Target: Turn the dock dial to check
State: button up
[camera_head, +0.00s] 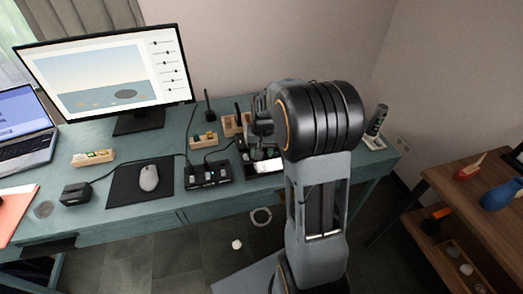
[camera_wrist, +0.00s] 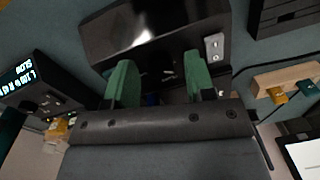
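In the wrist view my gripper (camera_wrist: 158,75) shows two green fingers standing well apart, with nothing clearly held between them. They point toward a glossy black unit (camera_wrist: 150,30), which has a small light plate (camera_wrist: 214,45) at its right. A small blue bit shows low between the fingers, partly hidden by the gripper body. I cannot make out a dial or its setting. In the head view my arm covers most of the gripper, above the desk's right part. A black box with several small controls (camera_head: 208,174) stands left of it; I cannot tell whether this is the dock.
A black box with a lit display (camera_wrist: 35,82) is at the left in the wrist view. On the desk (camera_head: 80,215) are a monitor (camera_head: 108,70), a mouse (camera_head: 149,178) and a laptop (camera_head: 25,130). A brown shelf (camera_head: 460,215) stands right.

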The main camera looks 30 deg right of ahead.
jog(key=c, duration=0.8)
jog(key=shift+m, duration=0.8)
jog(key=o, duration=0.9)
notch_tip(320, 180, up, 14)
jog(key=p, duration=0.2)
jog(key=shift+s+d, duration=0.2)
jog(key=shift+d, duration=0.1)
jog(key=shift+f, duration=0.1)
